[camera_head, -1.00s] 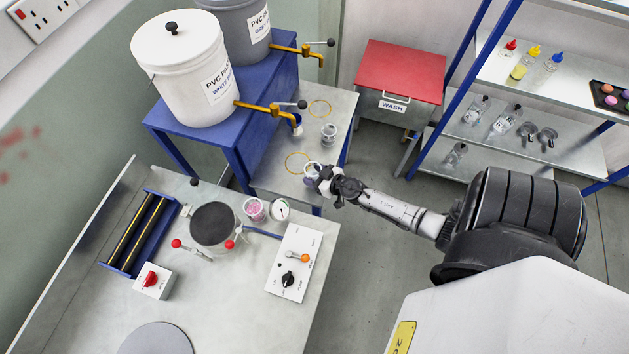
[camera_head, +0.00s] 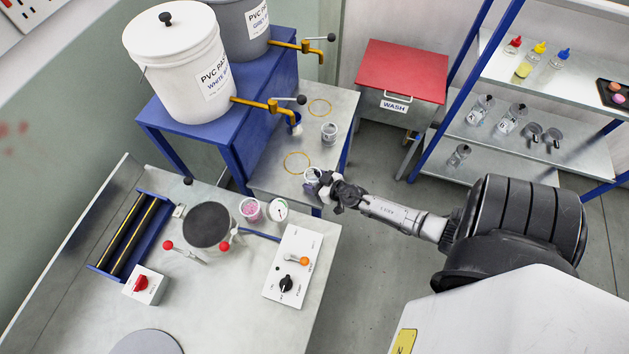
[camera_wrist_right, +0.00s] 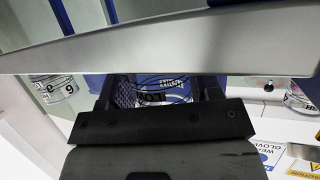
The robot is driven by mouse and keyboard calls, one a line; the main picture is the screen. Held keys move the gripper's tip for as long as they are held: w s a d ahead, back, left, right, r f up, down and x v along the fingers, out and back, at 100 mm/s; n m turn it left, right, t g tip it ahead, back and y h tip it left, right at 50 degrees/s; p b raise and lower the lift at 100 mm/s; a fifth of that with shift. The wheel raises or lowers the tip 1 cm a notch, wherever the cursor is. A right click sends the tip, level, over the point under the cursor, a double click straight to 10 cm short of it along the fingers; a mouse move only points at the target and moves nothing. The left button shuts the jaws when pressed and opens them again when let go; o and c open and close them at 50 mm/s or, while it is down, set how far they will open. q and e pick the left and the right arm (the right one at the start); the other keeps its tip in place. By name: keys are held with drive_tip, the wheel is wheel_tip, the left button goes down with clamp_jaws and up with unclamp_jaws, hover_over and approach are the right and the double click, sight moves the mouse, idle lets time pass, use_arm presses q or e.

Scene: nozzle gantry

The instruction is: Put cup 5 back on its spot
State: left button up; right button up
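My right gripper (camera_head: 322,186) is at the front edge of the low metal bench (camera_head: 267,176), with a small clear cup (camera_head: 312,176) at its fingertips. In the right wrist view the cup (camera_wrist_right: 165,90) shows dark print between the two black fingers, and the gripper looks shut on it. I cannot read its number. A grey bar crosses that view and hides part of the cup. Two yellow rings, a near one (camera_head: 297,153) and a far one (camera_head: 319,99), mark the bench; both look empty. My left gripper is not in view.
Another cup (camera_head: 329,134) stands on the bench between the rings. Paint buckets with yellow taps (camera_head: 262,106) stand behind. A red-topped wash bin (camera_head: 402,70) is at the back.

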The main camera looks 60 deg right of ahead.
drive_tip(key=o, duration=0.4)
drive_tip(key=shift+r, duration=0.1)
drive_tip(key=shift+s+r+p, duration=0.1)
drive_tip(key=shift+r+p, duration=0.05)
drive_tip(key=shift+p, duration=0.15)
drive_tip(key=v, duration=1.1)
drive_tip(key=shift+s, duration=0.35)
drive_tip(key=shift+a+r, duration=0.1)
